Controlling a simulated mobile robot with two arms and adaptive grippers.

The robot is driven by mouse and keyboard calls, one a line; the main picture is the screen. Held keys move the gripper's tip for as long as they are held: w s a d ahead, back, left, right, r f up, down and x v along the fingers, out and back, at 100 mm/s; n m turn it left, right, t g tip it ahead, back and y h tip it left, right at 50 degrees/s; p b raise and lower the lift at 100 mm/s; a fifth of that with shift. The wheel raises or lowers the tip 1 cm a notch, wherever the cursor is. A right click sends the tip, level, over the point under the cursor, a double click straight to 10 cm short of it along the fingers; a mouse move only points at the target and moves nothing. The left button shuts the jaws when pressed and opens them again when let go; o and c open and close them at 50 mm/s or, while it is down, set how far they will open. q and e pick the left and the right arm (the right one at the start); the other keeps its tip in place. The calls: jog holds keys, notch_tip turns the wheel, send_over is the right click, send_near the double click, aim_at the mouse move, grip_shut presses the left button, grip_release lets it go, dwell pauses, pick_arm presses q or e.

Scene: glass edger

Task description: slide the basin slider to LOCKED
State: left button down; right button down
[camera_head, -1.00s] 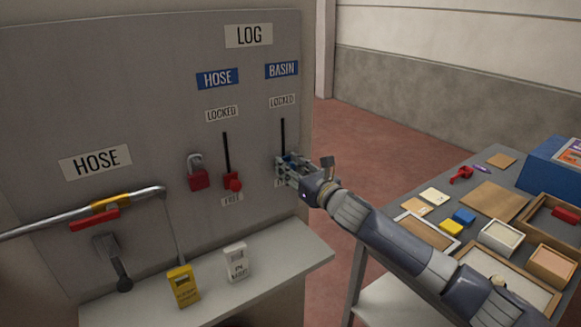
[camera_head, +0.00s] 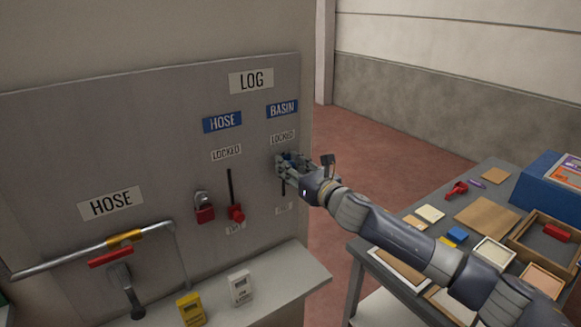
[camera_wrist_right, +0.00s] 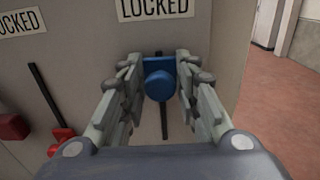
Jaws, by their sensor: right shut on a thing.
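The basin slider's blue knob (camera_wrist_right: 159,86) sits between the fingers of my right gripper (camera_wrist_right: 160,95) in the right wrist view, just below the LOCKED label (camera_wrist_right: 155,7). In the head view my right gripper (camera_head: 290,163) covers most of the knob, at the upper part of the black slot (camera_head: 283,188). The BASIN sign (camera_head: 282,110) and its LOCKED label (camera_head: 283,137) are above it. The lower label (camera_head: 284,208) under the slot is uncovered. My right gripper is shut on the knob. My left gripper is not in view.
The red hose slider (camera_head: 236,213) is low in its slot, with a red padlock (camera_head: 204,209) to its left. A shelf (camera_head: 290,285) below holds a yellow tag (camera_head: 191,309) and a white tag (camera_head: 240,287). A table (camera_head: 488,180) with trays stands at right.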

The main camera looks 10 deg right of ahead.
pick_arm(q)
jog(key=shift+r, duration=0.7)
pick_arm(e)
jog(key=shift+r, duration=0.9)
jog(key=c, duration=1.3)
grip_release()
jog(key=shift+c, duration=0.2)
jog(key=shift+s+d+f, duration=0.25)
jog(key=shift+s, duration=0.15)
jog(key=v, duration=1.1)
jog(key=shift+a, duration=0.1)
